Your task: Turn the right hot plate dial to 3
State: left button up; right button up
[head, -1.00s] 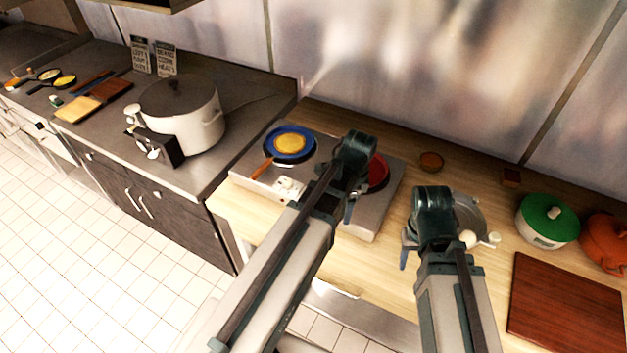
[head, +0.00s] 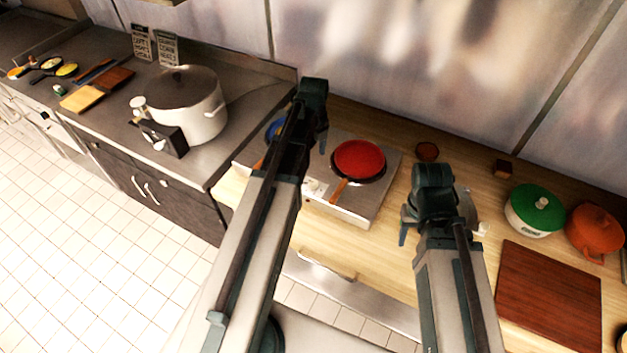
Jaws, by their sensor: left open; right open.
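The silver hot plate (head: 355,209) sits on the wooden counter, with a red pan (head: 358,159) on its right burner. A blue pan (head: 275,127) at its left side is mostly hidden behind my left arm. A pale marked panel (head: 315,187) shows on the hot plate's front, just right of my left arm; the right dial and its setting are too small to make out. My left gripper (head: 321,143) is open above the back of the hot plate, left of the red pan. My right gripper (head: 405,230) is open and empty over the counter, right of the hot plate.
A large lidded pot (head: 200,108) stands on the dark counter at left. A green-lidded pot (head: 535,210), an orange pot (head: 594,232) and a brown cutting board (head: 548,295) are at right. A metal pan partly hides behind my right gripper. The wall closes off the back.

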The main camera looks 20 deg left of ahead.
aim_at(313, 182)
pick_arm(q)
notch_tip(313, 182, down, 14)
jog(key=b, duration=1.3)
jog(key=shift+r, duration=0.25)
grip_shut()
